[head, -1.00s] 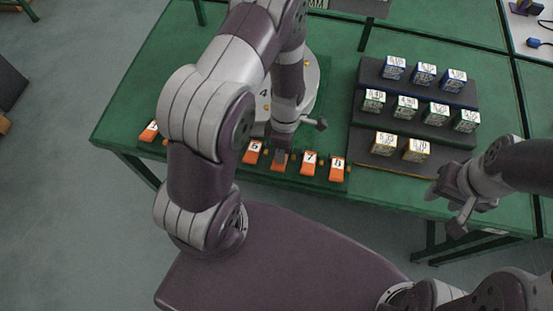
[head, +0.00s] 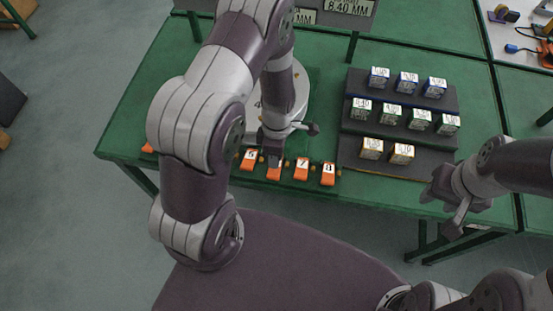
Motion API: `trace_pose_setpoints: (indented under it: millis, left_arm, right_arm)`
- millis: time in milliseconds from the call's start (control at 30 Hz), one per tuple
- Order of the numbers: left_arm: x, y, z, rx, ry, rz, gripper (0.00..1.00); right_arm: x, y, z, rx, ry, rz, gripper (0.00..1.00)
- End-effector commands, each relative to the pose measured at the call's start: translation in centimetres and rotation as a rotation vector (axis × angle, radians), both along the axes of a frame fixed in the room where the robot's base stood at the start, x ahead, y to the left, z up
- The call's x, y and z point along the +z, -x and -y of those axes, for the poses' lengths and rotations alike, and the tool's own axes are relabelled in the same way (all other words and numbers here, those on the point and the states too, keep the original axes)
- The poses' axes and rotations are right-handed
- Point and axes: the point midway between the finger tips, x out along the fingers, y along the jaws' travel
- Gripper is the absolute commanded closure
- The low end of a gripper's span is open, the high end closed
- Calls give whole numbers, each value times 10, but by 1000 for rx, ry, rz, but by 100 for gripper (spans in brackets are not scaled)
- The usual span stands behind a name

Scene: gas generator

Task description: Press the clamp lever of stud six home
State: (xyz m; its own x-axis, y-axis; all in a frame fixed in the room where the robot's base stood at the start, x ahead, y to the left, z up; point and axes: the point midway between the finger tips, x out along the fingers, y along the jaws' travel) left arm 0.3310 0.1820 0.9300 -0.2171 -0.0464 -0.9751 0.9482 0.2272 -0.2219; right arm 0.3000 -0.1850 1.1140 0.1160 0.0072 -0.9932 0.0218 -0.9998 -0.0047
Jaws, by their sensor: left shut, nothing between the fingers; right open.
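A row of orange clamp levers runs along the near edge of the green table. The lever of stud six (head: 274,174) lies between the lever marked 5 (head: 249,161) and the lever marked 7 (head: 301,171). My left gripper (head: 274,160) is shut and empty, pointing down at the far end of the stud six lever. It covers that lever's number, and I cannot tell whether it touches. Whether the lever lies fully down is also unclear. My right gripper (head: 447,207) is open and empty at the right, off the table's near edge.
Lever 8 (head: 327,175) ends the row at right. A pale round fixture (head: 297,98) stands behind the levers, partly hidden by my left arm. A dark stepped rack (head: 440,155) holds several labelled blocks. The green table (head: 480,90) is clear right of the rack.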

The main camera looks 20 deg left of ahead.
Motion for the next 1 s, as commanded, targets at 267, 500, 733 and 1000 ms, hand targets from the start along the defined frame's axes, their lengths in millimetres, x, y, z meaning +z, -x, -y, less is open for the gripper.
trace_pose_setpoints:
  millis: [267,500,733,1000]
  left_arm:
    - [53,2,0,0,0,-4,100]
    - [71,4,1,0,1,-8,100]
    - [72,4,1,0,0,-9,100]
    - [72,4,1,0,1,-8,100]
  right_arm:
    - [-10,1,0,0,0,-2,57]
    - [-10,1,0,0,0,-1,57]
    - [-10,1,0,0,0,-2,57]
    - [-10,1,0,0,0,-2,57]
